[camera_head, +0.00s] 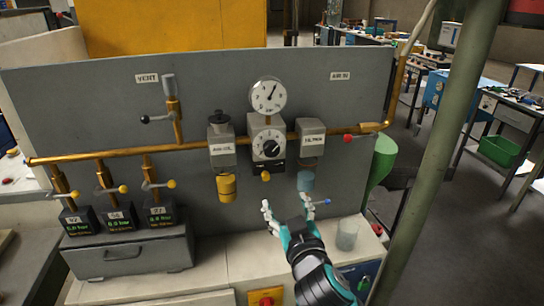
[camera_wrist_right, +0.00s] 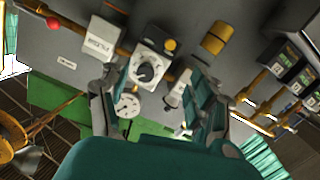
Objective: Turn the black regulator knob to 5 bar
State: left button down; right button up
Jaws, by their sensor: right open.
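The black regulator knob (camera_head: 269,147) sits on the white dial face of the grey regulator block (camera_head: 278,128), at the middle of the grey panel. A round white gauge (camera_head: 268,95) with a dark needle is directly above it. My right gripper (camera_head: 288,206) is below and slightly right of the knob, apart from it, with its fingers spread and empty. In the right wrist view the knob (camera_wrist_right: 146,73) shows ahead between the open fingers of my right gripper (camera_wrist_right: 160,100). The scale marks are too small to read. My left gripper is not in view.
A green post (camera_head: 440,150) rises at right.

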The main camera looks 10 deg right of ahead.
notch_tip(320, 180, up, 5)
jog(key=s+t, duration=0.1)
jog(key=s, duration=0.1)
jog(key=p, duration=0.4)
send_near(272, 153)
jog(key=shift+m, duration=0.3)
jog(key=w, duration=0.9)
jog(key=shift+w+a, duration=0.1)
jog(key=shift+w, duration=0.6)
jog(key=shift+c, duration=0.3)
jog(key=shift+f, duration=0.1)
jog(key=c, duration=1.1)
